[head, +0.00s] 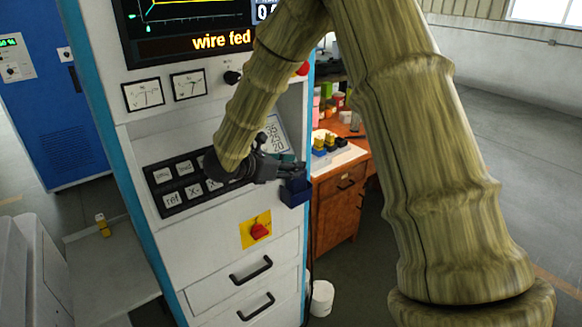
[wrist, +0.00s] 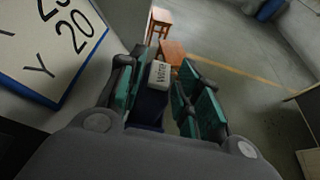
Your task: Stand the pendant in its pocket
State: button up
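My gripper (head: 287,167) is at the right edge of the machine cabinet, just above a dark blue box (head: 295,192), which looks like the pocket. In the wrist view my gripper (wrist: 160,95) has a teal-padded finger on each side. A small pale grey block with dark lettering (wrist: 159,75), possibly the pendant, shows between them. A dark blue body (wrist: 150,106) lies below and nearer to me. Whether the pads touch either thing cannot be told. In the head view my gripper and arm hide the pale block.
The cabinet's button panel (head: 182,183) and red switch (head: 259,231) are close to my arm. A wooden desk (head: 337,205) with small coloured items stands behind at right. A white bucket (head: 321,298) is on the floor. Open floor lies to the right.

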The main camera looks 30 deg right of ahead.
jog(key=shift+o, duration=1.2)
jog(key=shift+r, duration=0.2)
jog(key=shift+a, duration=0.35)
jog(key=b+v, duration=0.3)
jog(key=v, duration=0.8)
